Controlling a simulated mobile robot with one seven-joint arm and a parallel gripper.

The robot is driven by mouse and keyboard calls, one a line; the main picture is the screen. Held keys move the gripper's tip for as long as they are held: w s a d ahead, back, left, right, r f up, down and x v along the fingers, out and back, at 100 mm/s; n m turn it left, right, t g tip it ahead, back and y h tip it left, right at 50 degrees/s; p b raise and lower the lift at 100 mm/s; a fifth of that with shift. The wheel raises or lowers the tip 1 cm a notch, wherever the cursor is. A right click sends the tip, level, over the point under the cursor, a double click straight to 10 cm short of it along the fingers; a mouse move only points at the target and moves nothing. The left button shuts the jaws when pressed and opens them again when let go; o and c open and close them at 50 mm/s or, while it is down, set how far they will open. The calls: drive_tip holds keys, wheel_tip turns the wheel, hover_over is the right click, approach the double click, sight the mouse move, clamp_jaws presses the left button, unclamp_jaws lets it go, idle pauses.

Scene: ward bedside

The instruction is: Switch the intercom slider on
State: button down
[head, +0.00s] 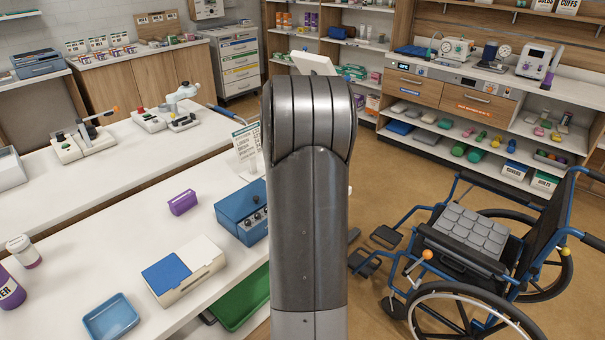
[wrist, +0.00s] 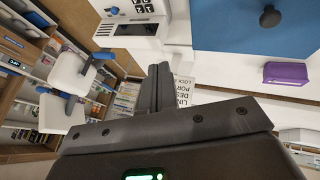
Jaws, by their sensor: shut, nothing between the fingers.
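A white device (wrist: 132,28) with a dark panel, dark marked keys and a blue spot shows at the top of the wrist view. It may be the intercom. I cannot make out a slider on it, and my arm may hide it in the head view. My gripper (wrist: 160,75) is shut and empty. In the wrist view its fingertips are just below the white device; I cannot tell whether they touch it. The gripper is not visible in the head view, where my arm fills the middle.
A blue box with knobs (head: 240,208), a purple box (head: 183,202), a blue-and-white box (head: 185,272) and a blue tray (head: 110,316) are on the white counter. A printed card (head: 246,142) stands behind them. A wheelchair (head: 480,250) occupies the floor at right.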

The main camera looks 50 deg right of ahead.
drive_tip(key=s+d+f, duration=0.1)
drive_tip(key=d+f, duration=0.4)
drive_tip(key=d, duration=0.4)
drive_tip(key=shift+s+f+h, duration=0.25)
drive_tip(key=shift+s+h, duration=0.05)
drive_tip(key=shift+s, duration=0.1)
drive_tip(key=x, duration=1)
drive_tip(key=shift+s, duration=0.1)
drive_tip(key=shift+d, duration=0.1)
drive_tip(key=shift+d, duration=1.3)
drive_tip(key=shift+a, duration=0.1)
